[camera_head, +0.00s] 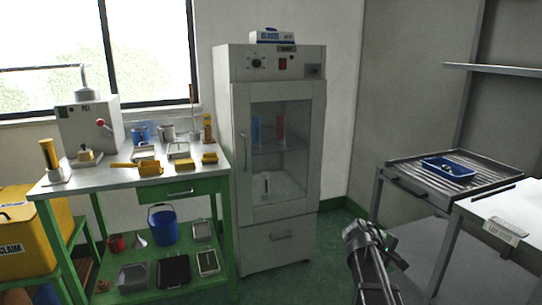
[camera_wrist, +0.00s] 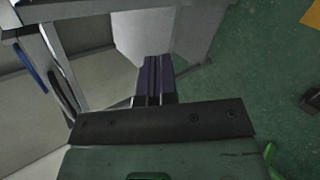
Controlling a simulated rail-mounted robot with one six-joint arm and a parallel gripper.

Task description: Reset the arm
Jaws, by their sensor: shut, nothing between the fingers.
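My gripper (camera_wrist: 155,66) shows in the wrist view with its two dark fingers pressed together. Nothing is between them. It hangs in free air above the floor, apart from the furniture. In the head view my dark arm rises from the bottom edge, right of the cabinet and left of the slatted table. I cannot make out the fingertips there.
A tall grey cabinet (camera_head: 240,165) with a shut glass door stands in the middle. A green-framed bench (camera_head: 125,181) with yellow tools stands left. A slatted table (camera_head: 406,182) holding a blue tray (camera_head: 428,170) stands right. Green floor (camera_wrist: 265,75) is open on the wrist view's right.

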